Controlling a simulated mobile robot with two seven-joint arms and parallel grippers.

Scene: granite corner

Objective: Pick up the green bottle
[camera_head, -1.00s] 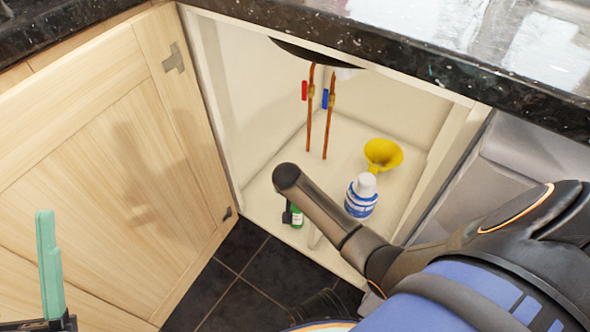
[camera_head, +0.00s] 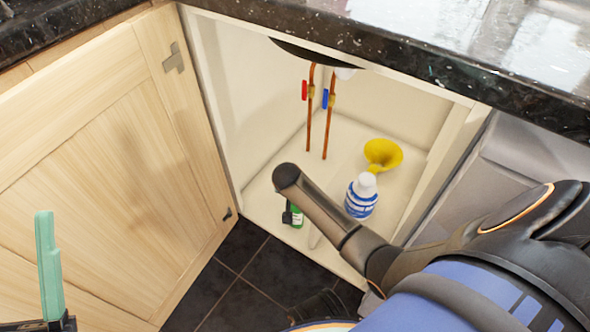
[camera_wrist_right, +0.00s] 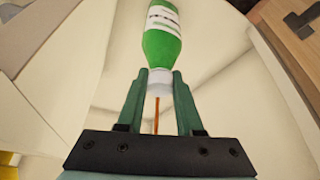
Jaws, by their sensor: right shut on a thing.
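The green bottle (camera_wrist_right: 162,48) has a white label and a pale neck. In the right wrist view my right gripper (camera_wrist_right: 160,78) has its two teal fingers on either side of the neck, shut on it. In the head view the bottle (camera_head: 297,218) stands at the cabinet's front edge, partly hidden behind my right arm. My left gripper (camera_head: 48,267) shows at the lower left as one teal finger, away from the cabinet; its opening cannot be judged.
A white and blue bottle (camera_head: 361,196) and a yellow funnel (camera_head: 383,154) stand right of my arm inside the cabinet. Copper pipes (camera_head: 328,128) run down behind. The open wooden door (camera_head: 110,170) is at left, and the dark countertop (camera_head: 420,62) overhangs above.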

